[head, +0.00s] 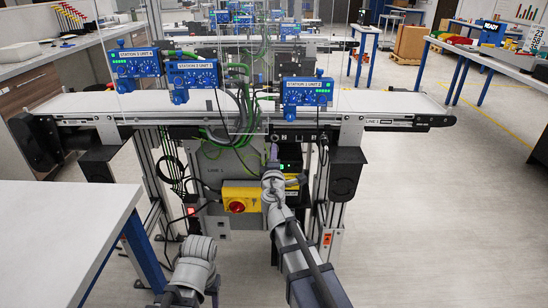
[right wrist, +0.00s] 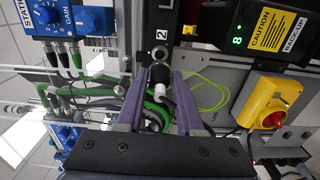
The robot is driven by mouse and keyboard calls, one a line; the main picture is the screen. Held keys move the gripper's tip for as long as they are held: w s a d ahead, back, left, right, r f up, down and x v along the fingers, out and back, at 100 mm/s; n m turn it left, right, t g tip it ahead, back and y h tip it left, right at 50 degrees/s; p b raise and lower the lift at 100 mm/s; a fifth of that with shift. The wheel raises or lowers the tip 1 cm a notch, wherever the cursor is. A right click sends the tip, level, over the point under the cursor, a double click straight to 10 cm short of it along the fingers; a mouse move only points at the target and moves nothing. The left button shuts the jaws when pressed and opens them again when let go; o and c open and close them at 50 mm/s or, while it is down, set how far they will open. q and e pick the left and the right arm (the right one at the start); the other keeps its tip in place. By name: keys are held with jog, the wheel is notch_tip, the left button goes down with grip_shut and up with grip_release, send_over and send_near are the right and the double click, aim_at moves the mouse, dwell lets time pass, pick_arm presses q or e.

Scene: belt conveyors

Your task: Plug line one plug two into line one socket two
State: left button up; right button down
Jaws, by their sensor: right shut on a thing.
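My right gripper (right wrist: 160,74) shows two purple fingers in the right wrist view, one on each side of a plug (right wrist: 162,95) with a white and black body. It is shut on this plug. The plug's dark front end points at a round socket (right wrist: 157,52) beside the mark "2" on a dark panel. I cannot tell whether the plug touches the socket or has entered it. In the head view the right gripper (head: 273,154) is small, just below the conveyor, and hides the plug. Of my left arm only links show; its gripper is not in view.
A yellow box with a red knob (head: 237,205) and a black unit with a green display (right wrist: 237,41) are close by. Green and black cables (head: 240,100) hang around the panel. Blue station boxes (head: 303,91) stand on the conveyor (head: 390,104). A white table (head: 60,230) is at left.

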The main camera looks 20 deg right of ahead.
jog(key=shift+x, duration=2.2)
jog(key=shift+w+d, duration=0.25)
jog(key=shift+w, duration=0.45)
dwell(0.6)
jog(key=shift+c, duration=2.3)
grip_release()
jog(key=shift+s, duration=0.1)
